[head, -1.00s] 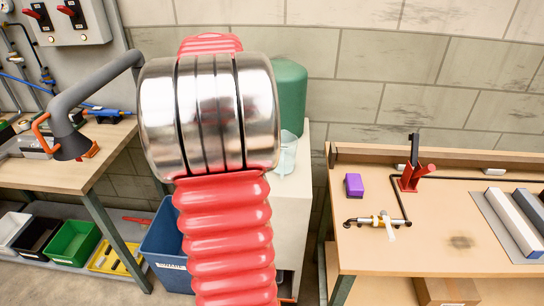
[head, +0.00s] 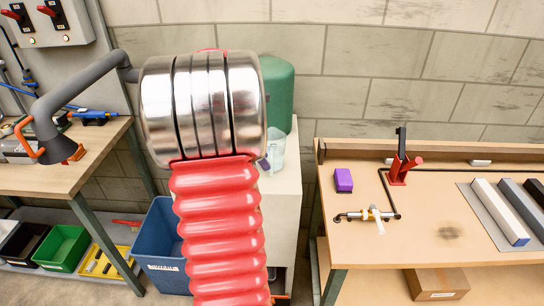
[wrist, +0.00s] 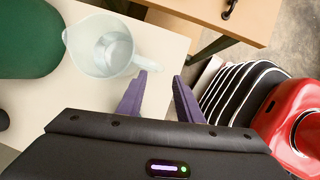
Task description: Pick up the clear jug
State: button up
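The clear jug (wrist: 98,42) stands upright on a pale cabinet top (wrist: 35,112) in the wrist view, its handle (wrist: 147,66) pointing right. In the head view the jug (head: 277,153) shows just right of my arm, which hides part of it. My gripper (wrist: 160,75) has two purple fingers spread apart with nothing between them. The left fingertip is close to the jug's handle; I cannot tell whether they touch. In the head view my arm hides most of the gripper.
A green tank (wrist: 28,38) stands left of the jug. A workbench (head: 425,235) with a purple block (head: 343,180) is to the right, with a gap between. A blue bin (head: 165,240) is on the floor. A red object (wrist: 290,130) is at the wrist view's right.

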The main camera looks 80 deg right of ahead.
jog(key=shift+s+d+f, duration=0.1)
jog(key=shift+s+f, duration=0.05)
jog(key=shift+f, duration=0.2)
jog(key=shift+x, duration=2.6)
grip_shut()
